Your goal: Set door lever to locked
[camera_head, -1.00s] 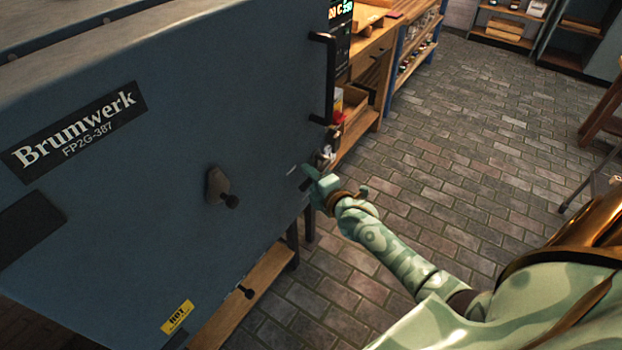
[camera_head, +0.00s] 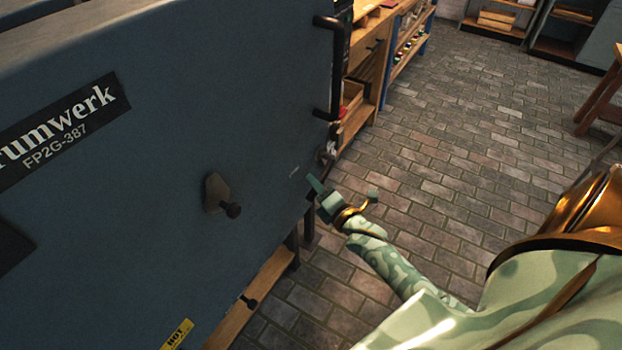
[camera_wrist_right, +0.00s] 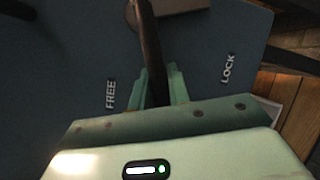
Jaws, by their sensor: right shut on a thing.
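The door lever (camera_wrist_right: 150,50) is a dark bar on the blue-grey door. In the right wrist view it points down between the raised words FREE (camera_wrist_right: 111,95) on the left and LOCK (camera_wrist_right: 228,68) on the right, somewhat closer to FREE. My right gripper (camera_wrist_right: 160,88) is shut on the lever's end, one green finger on each side. In the head view my right gripper (camera_head: 315,187) is at the door's right edge, and it mostly hides the lever there. My left gripper is not in view.
The big door (camera_head: 150,170) fills the left side. It bears a dark knob (camera_head: 230,209) on a plate and a tall black handle (camera_head: 334,70) at its upper right edge. A workbench (camera_head: 370,65) stands behind. The brick floor (camera_head: 450,150) on the right is open.

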